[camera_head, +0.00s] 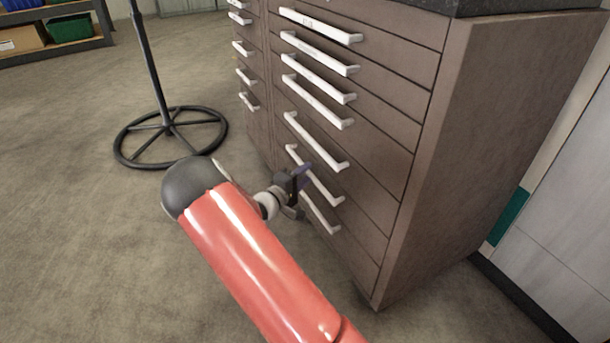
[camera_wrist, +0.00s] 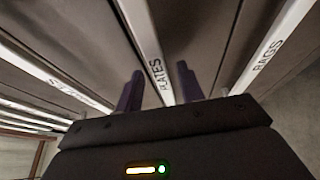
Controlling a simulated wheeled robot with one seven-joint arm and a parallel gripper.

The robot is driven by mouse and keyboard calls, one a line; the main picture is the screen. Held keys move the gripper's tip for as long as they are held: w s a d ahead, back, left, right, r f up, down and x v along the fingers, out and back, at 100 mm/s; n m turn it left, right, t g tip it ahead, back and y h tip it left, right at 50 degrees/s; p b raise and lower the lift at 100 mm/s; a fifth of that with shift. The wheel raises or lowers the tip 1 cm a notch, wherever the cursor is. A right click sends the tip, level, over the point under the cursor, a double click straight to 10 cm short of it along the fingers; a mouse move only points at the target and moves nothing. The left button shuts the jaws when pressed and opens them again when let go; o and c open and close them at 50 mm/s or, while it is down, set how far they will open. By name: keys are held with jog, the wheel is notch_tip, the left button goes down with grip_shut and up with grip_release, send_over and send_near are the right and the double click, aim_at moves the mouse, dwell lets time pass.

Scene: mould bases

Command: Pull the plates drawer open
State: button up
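The plates drawer's white bar handle (camera_wrist: 146,42), labelled PLATES, runs between my two purple fingers in the wrist view. My gripper (camera_wrist: 160,88) is open around it, with a gap showing on each side. In the head view my gripper (camera_head: 302,177) is at the second-lowest handle (camera_head: 326,190) of the right drawer column, covering part of it. The plates drawer's front looks flush with its neighbours, so it appears closed. How deep the fingers reach past the bar is hard to tell.
The brown cabinet (camera_head: 480,150) has several closed drawers. A black stand with a ring base (camera_head: 170,137) is on the floor at left. Floor between is clear.

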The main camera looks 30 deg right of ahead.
jog(key=shift+w+d, duration=0.1)
jog(key=shift+d, duration=0.1)
jog(key=shift+c, duration=0.2)
grip_shut()
jog(key=shift+a, duration=0.1)
jog(key=s+a+b, duration=0.1)
jog(key=a+b, duration=0.4)
jog(key=a, duration=2.4)
jog(key=shift+a, duration=0.3)
jog(key=shift+s+f, duration=0.1)
jog(key=shift+o, duration=0.2)
grip_release()
